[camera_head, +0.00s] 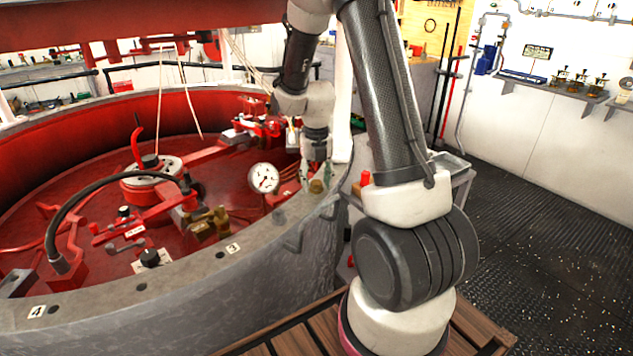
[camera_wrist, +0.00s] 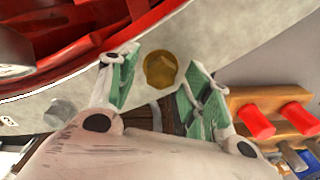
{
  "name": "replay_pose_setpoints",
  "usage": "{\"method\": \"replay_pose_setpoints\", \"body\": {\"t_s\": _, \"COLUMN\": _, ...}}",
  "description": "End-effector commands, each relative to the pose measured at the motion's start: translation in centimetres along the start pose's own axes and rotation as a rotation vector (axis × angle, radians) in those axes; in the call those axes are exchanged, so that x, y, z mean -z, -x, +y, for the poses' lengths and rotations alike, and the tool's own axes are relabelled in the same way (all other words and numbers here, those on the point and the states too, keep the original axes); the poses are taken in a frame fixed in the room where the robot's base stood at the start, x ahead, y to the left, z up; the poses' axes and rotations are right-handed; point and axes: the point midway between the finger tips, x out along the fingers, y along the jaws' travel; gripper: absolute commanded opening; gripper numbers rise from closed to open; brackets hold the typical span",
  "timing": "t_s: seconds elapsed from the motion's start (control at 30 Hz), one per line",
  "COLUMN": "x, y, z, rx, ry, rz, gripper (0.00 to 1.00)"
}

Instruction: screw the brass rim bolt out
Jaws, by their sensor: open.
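The brass rim bolt (camera_wrist: 160,69) shows in the wrist view as a round yellow-brown head on the grey rim (camera_wrist: 209,35). In the head view the bolt (camera_head: 316,187) sits on top of the rim (camera_head: 290,212), just below my gripper (camera_head: 317,172). My gripper (camera_wrist: 158,84) is open in the wrist view. Its green-padded fingers stand to the left and right of the bolt head, with a gap on each side. Nothing is held. The bolt's shank is hidden.
The red interior (camera_head: 90,200) inside the rim holds a round gauge (camera_head: 264,178), a black hose (camera_head: 100,192) and valves. A rack with red-handled items (camera_wrist: 256,122) stands close to the right finger. Dark floor (camera_head: 540,220) lies open at the right.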

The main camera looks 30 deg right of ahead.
Motion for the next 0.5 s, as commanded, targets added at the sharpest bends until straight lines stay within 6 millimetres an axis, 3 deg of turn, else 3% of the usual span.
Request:
{"method": "replay_pose_setpoints", "body": {"t_s": 0.3, "x": -0.1, "y": 5.3, "z": 0.0, "rx": -0.001, "ry": 0.000, "rz": -0.004, "gripper": 0.49}}
{"method": "replay_pose_setpoints", "body": {"t_s": 0.5, "x": 0.0, "y": 7.0, "z": 0.0, "rx": 0.000, "ry": 0.000, "rz": -0.001, "gripper": 0.49}}
